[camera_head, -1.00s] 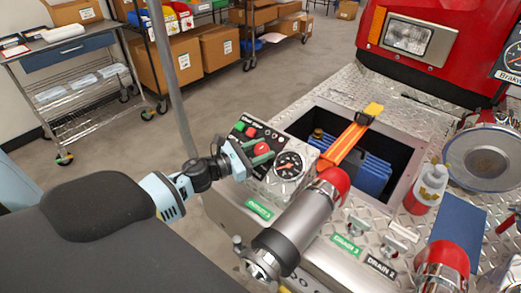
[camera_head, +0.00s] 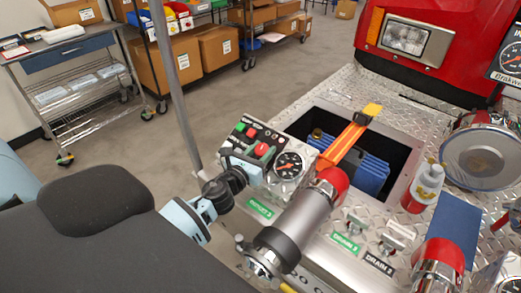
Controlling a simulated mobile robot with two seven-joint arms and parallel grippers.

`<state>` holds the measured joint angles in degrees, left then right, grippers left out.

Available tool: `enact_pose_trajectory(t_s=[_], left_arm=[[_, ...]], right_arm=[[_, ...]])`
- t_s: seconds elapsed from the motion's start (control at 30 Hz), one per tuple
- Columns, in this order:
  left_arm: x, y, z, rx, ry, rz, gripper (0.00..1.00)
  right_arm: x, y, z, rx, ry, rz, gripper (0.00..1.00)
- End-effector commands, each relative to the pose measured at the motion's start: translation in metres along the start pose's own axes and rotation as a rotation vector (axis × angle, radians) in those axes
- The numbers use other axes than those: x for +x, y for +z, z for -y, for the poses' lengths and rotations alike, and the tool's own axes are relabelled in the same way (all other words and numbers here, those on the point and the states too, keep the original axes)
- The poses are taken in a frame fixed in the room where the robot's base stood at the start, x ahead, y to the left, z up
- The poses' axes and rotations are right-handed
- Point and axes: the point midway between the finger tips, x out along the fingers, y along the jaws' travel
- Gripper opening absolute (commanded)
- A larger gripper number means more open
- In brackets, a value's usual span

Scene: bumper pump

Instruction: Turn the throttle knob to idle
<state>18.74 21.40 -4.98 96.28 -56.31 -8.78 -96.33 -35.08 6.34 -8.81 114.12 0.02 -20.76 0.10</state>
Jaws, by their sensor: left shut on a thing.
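The control panel (camera_head: 238,142) stands at the left end of the diamond-plate deck, with small buttons and a round pressure gauge (camera_head: 289,165). A red knob (camera_head: 262,149) on the panel appears to be the throttle knob. My left gripper (camera_head: 262,156) reaches in from the left and its fingers are closed at this knob. The fingers and wrist cover part of the panel, so the knob's pointer and the idle mark cannot be read. My right gripper is not in view.
A thick metal pipe with a red end (camera_head: 305,212) stands close right of the gripper. Behind it is an open compartment with blue items (camera_head: 372,175) and an orange bar (camera_head: 345,143). A grey post (camera_head: 177,85) rises behind the panel. A red-and-white bottle (camera_head: 426,188) stands at right.

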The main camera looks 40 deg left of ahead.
Motion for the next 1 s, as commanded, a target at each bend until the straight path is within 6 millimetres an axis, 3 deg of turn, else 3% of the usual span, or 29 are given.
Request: enact_pose_trajectory(t_s=[0.4, 0.87, 0.9, 1.0], left_arm=[[0.000, 0.001, 0.000, -0.079, 0.142, 0.008, 0.16], [0.000, 0.000, 0.000, -0.085, 0.153, 0.008, 0.16], [0.000, 0.000, 0.000, -0.085, 0.152, 0.008, 0.43], [0.000, 0.000, 0.000, -0.085, 0.152, 0.008, 0.56]], right_arm=[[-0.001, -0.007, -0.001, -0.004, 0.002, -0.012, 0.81], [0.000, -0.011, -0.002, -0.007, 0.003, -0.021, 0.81], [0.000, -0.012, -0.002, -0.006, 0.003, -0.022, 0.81], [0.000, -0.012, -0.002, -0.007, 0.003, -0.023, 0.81]])
